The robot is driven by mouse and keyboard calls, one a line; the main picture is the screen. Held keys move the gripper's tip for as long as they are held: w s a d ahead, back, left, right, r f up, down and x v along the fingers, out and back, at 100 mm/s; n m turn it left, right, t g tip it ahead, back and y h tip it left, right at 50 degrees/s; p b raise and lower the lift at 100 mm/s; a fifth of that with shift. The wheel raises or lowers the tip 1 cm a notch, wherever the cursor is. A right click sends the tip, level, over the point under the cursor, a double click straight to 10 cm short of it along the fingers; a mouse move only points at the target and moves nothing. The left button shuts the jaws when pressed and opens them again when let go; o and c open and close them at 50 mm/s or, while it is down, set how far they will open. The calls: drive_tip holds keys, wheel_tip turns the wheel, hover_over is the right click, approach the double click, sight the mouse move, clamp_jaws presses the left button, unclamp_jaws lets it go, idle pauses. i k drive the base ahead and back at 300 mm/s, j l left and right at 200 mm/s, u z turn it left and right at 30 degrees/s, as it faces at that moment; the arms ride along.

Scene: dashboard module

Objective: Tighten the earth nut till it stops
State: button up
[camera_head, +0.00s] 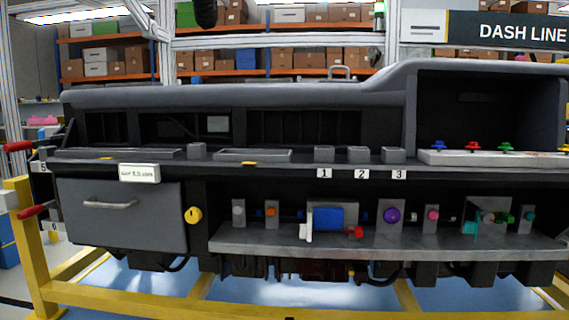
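I cannot pick out the earth nut for certain. A grey shelf (400,246) runs along the lower front of the dashboard module (250,97) and carries several small coloured fittings. Among them are an orange one (271,212), a purple round one (392,215), a pink one (432,215) and a teal one (529,216). Small green parts (509,217) sit near the right end. A yellow round knob (194,215) with a dark mark is left of the shelf. My gripper is not in view.
A grey drawer front (124,218) with a handle is at the left. Blocks labelled 1, 2 and 3 (358,155) stand on the upper ledge. Coloured knobs (472,147) sit on a pale strip at right. A yellow frame (120,306) crosses the foreground.

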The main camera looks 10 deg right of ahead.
sight(487, 218)
drive_tip(key=z, duration=1.45)
drive_tip(key=u, duration=1.45)
drive_tip(key=z, duration=1.3)
drive_tip(key=k, duration=0.1)
drive_tip(key=j+z, duration=0.05)
